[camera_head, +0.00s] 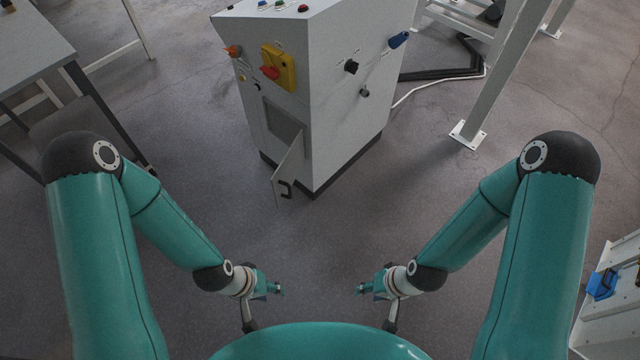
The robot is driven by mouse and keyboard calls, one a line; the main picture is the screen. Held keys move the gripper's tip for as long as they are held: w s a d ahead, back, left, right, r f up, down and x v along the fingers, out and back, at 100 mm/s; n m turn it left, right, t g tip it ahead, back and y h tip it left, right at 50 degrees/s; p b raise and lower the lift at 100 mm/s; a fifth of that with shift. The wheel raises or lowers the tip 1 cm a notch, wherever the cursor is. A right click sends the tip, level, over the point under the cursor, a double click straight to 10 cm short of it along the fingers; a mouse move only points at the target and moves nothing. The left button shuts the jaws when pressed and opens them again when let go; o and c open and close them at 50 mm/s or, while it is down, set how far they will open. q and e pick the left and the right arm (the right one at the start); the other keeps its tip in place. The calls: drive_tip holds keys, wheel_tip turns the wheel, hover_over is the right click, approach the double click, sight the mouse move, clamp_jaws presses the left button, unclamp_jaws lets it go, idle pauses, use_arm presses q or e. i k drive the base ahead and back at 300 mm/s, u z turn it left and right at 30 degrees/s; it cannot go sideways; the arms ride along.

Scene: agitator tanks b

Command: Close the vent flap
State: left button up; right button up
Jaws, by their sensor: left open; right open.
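The vent flap (289,172) is a thin light grey panel low on the front face of a grey control cabinet (345,90). It stands swung out from the face, with a small black handle (286,189) near its lower free edge. A dark rectangular vent opening (282,124) shows behind it. My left gripper (279,289) is open and empty, low over the floor in front of the cabinet and below the flap in the picture. My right gripper (362,289) is open and empty, to the right of the left one. Both are apart from the flap.
The cabinet carries a yellow panel with a red switch (271,72), an orange knob (233,51), and black and blue fittings on its side. A table (30,45) stands at the left, a white post (500,80) at the right. The floor before the cabinet is clear.

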sight(295, 172)
drive_tip(key=z, duration=0.3)
drive_tip(key=k, duration=0.15)
drive_tip(key=u, duration=0.45)
drive_tip(key=i, duration=0.75)
drive_tip(key=z, duration=0.2)
drive_tip(key=k, duration=0.9)
drive_tip(key=u, duration=0.25)
drive_tip(key=i, duration=1)
drive_tip(key=z, duration=1.05)
